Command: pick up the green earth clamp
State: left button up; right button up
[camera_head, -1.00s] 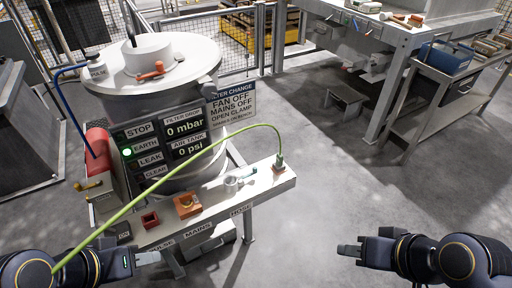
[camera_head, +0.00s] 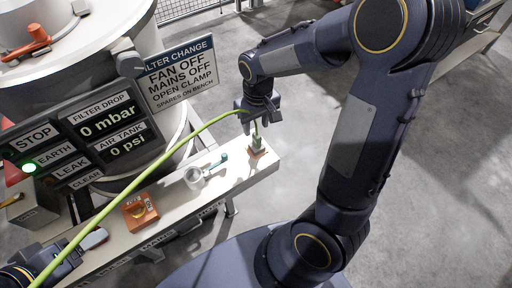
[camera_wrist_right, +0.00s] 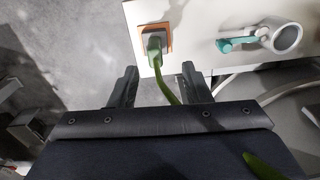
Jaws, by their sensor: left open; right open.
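The green earth clamp (camera_head: 257,143) stands on an orange square at the right end of the white shelf, with a green cable (camera_head: 150,163) rising from it and arching left. In the right wrist view the clamp (camera_wrist_right: 154,46) is just beyond my open fingertips (camera_wrist_right: 159,72), and the cable runs back between the fingers. My right gripper (camera_head: 260,116) points down just above and behind the clamp, empty, with no visible contact on it. My left gripper (camera_head: 92,241) is at the lower left, by the shelf's front edge, partly cut off; it is open.
On the shelf (camera_head: 225,178) are a grey metal ring with a teal-handled part (camera_head: 195,177) and an orange block (camera_head: 140,212). A hanging sign (camera_head: 180,75) and the display panel (camera_head: 100,130) stand behind, left of my right arm.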

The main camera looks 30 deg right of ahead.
aim_at(257, 134)
jog(key=f, duration=0.9)
jog(key=shift+w+d, duration=0.25)
jog(key=shift+c, duration=0.4)
grip_shut()
